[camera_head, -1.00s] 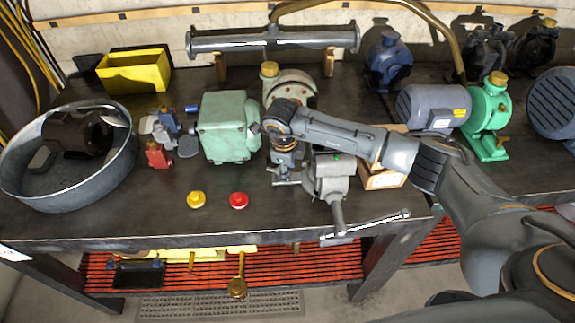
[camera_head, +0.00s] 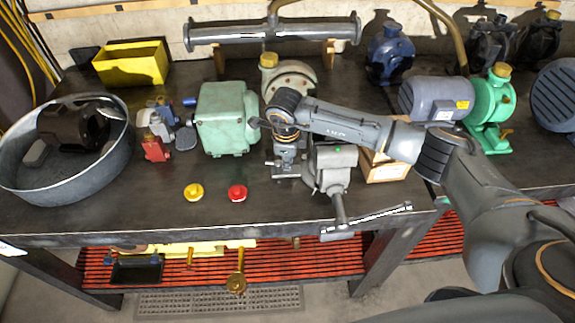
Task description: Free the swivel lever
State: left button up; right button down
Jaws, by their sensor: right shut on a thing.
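A grey bench vise (camera_head: 331,166) stands at the front edge of the dark workbench (camera_head: 120,215), with a small green mark on top. Its long bar handle (camera_head: 365,221) hangs out past the front edge. My right arm comes in from the right, over the vise. My right gripper (camera_head: 284,172) points down close against the vise's left side and is shut on a small part there, apparently the swivel lever. The lever is mostly hidden by the fingers, and its angle cannot be told. My left gripper is not in view.
A pale green box-shaped unit (camera_head: 222,118) stands left of my gripper. A yellow cap (camera_head: 194,192) and a red cap (camera_head: 237,193) lie front left. A wooden box (camera_head: 385,168) is behind the vise. A round metal basin (camera_head: 62,190) holds a dark motor (camera_head: 74,126).

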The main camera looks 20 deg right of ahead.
jog(key=shift+w+d+f+n+b, duration=0.15)
jog(key=shift+w+f+n+b, duration=0.1)
jog(key=shift+n+b, duration=0.65)
pick_arm(q)
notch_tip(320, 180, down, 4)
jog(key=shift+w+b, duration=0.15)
jog(key=shift+b, duration=0.35)
pick_arm(e)
jog(key=shift+r+n, duration=0.25)
jog(key=shift+n, duration=0.15)
jog(key=c, duration=1.4)
grip_release()
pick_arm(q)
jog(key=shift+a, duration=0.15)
pick_arm(e)
jog(key=r, duration=0.4)
jog(key=s+r, duration=0.1)
jog(key=r, duration=0.3)
jog(key=s+r, duration=0.1)
jog(key=r, duration=0.3)
jog(key=shift+s+a, duration=0.1)
jog(key=shift+a, duration=0.2)
jog(key=shift+f, duration=0.15)
